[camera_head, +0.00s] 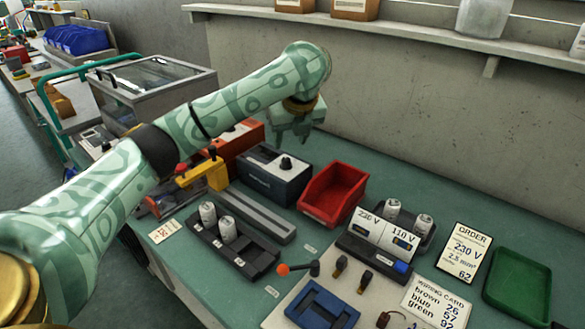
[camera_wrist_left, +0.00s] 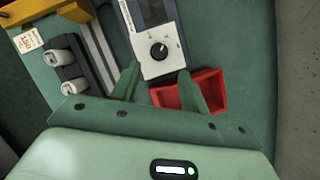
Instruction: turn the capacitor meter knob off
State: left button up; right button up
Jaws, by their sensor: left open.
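My right gripper is in neither view.
A red bin (camera_head: 335,192) stands close beside the meter. An orange box (camera_head: 238,140) and a yellow fixture (camera_head: 204,175) stand on its other side. A black rack (camera_head: 246,254) with metal cans is in front. A concrete wall rises behind the bench.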

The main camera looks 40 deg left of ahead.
aim_at(286, 159)
pick_arm(q)
jog(key=b+x, duration=0.2)
jog(key=x, duration=0.1)
jog(key=b+x, duration=0.2)
jog(key=x, duration=0.1)
jog(key=shift+d+f, duration=0.1)
jog(key=shift+f, duration=0.35)
jog(key=shift+w+f+b, duration=0.15)
jog(key=shift+f+b, duration=0.15)
jog(key=shift+b, duration=0.05)
jog(key=shift+w+a+f+b, duration=0.1)
jog(key=shift+a+f+b, duration=0.1)
jog(key=shift+a+b, duration=0.15)
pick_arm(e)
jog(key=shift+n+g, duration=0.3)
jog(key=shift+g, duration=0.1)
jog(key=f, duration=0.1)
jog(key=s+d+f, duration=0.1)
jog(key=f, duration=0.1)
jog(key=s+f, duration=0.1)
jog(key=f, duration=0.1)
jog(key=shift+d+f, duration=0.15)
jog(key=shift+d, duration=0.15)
pick_arm(q)
jog(key=shift+r, duration=0.1)
